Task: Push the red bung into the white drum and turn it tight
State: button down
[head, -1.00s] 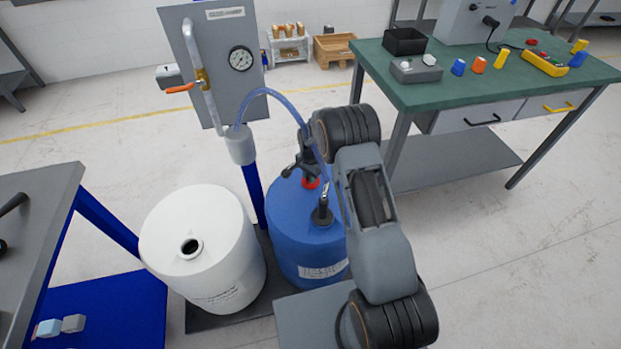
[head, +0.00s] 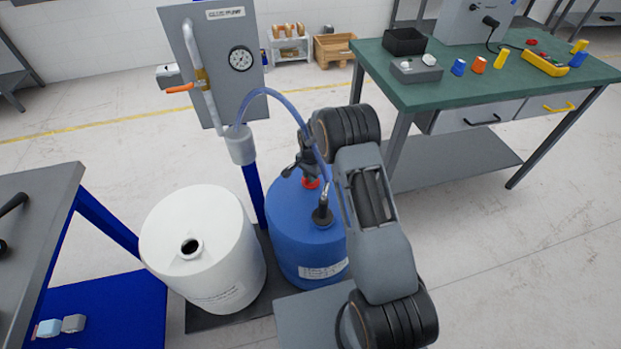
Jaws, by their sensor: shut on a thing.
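The white drum (head: 205,275) stands at the lower left of the head view, upright, with an open dark hole (head: 190,247) in its top. The red bung (head: 311,183) is at the top of the blue drum (head: 305,245), just right of the white drum. My gripper (head: 309,172) is over the blue drum, shut on the red bung. Its jaws are partly hidden by my arm and a hose. Whether the bung sits in the blue drum or just above it cannot be told.
A clear blue hose (head: 262,91) arches from a grey cylinder (head: 240,145) to a dark fitting (head: 322,213) on the blue drum. A panel with a gauge (head: 240,59) and pipe stands behind the drums. A green-topped bench (head: 450,90) is at right, a grey table (head: 40,215) at left.

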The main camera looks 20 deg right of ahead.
jog(key=shift+r, duration=0.1)
jog(key=shift+r+p, duration=1.35)
jog(key=shift+r, duration=1.1)
